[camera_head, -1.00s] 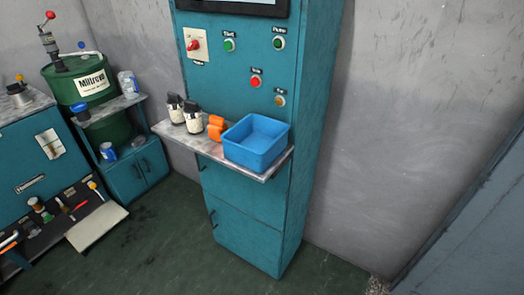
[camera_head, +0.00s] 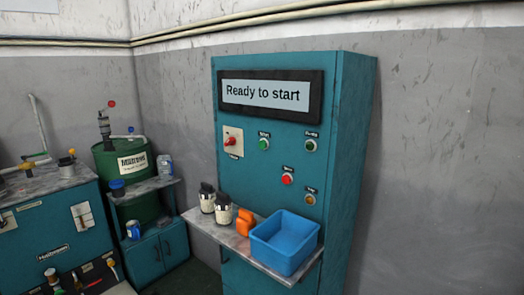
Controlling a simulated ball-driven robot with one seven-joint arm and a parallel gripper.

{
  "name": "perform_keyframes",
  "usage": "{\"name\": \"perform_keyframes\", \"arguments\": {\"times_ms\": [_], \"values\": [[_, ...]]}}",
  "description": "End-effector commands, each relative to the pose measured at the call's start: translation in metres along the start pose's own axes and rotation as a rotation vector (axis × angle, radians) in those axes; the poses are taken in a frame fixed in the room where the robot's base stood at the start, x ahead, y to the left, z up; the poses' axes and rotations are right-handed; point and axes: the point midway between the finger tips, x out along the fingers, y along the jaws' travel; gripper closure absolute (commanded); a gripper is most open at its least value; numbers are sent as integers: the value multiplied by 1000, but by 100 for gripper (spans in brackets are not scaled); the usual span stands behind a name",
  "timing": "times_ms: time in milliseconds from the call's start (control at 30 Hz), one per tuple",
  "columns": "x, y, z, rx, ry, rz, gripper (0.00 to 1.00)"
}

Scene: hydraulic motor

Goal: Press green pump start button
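The teal control cabinet (camera_head: 260,205) stands in the middle of the head view. Two round green buttons are on its front panel below the screen. The right green button (camera_head: 310,145) has a small label above it that seems to read "Pump". The left green button (camera_head: 264,144) has a label that seems to read "Start". Both are unobstructed. The screen (camera_head: 264,94) reads "Ready to start". A red button (camera_head: 287,179) and an orange button (camera_head: 310,199) sit lower. A red rotary switch (camera_head: 231,142) is at the left. My gripper is not in view.
A shelf (camera_head: 207,225) juts out below the buttons. It holds two dark-topped bottles (camera_head: 223,209), an orange object (camera_head: 246,222) and a blue bin (camera_head: 285,243). A green drum (camera_head: 115,160) and a workbench (camera_head: 45,220) are at the left. Grey wall (camera_head: 440,170) is at the right.

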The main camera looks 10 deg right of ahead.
Motion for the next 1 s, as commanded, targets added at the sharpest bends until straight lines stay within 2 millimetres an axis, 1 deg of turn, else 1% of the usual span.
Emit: {"name": "perform_keyframes", "arguments": {"times_ms": [467, 1000], "values": [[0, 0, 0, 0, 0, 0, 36], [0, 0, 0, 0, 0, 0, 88]]}}
